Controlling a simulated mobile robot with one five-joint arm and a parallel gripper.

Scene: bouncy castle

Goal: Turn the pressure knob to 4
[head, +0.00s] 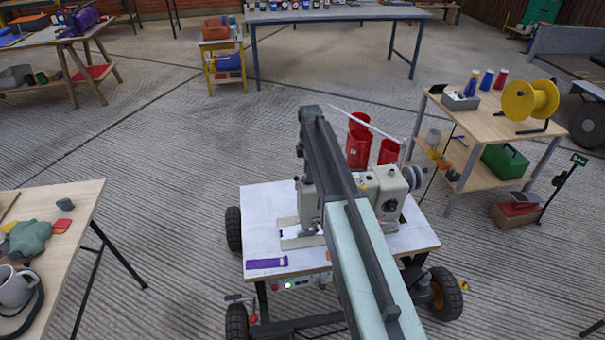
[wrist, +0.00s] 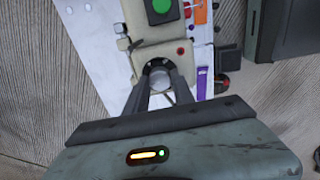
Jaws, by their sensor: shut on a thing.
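A cream sewing machine (head: 388,194) stands on a white-topped wheeled table; its cream body also shows in the wrist view (wrist: 160,58). In the wrist view, my gripper (wrist: 160,92) has its two dark fingers on either side of a round grey knob (wrist: 159,80) at the end of the machine's body, and is shut on it. I cannot read any number or mark on the knob. In the head view my arm crosses the machine and hides much of it; the knob and fingertips cannot be made out there.
The white tabletop (head: 262,215) holds a purple strip (head: 266,263). Red containers (head: 358,142) stand behind the machine. A green button (wrist: 160,8) is on the machine. A wooden table with a yellow reel (head: 530,100) is at right, another wooden table (head: 75,215) at left. Open concrete floor lies between.

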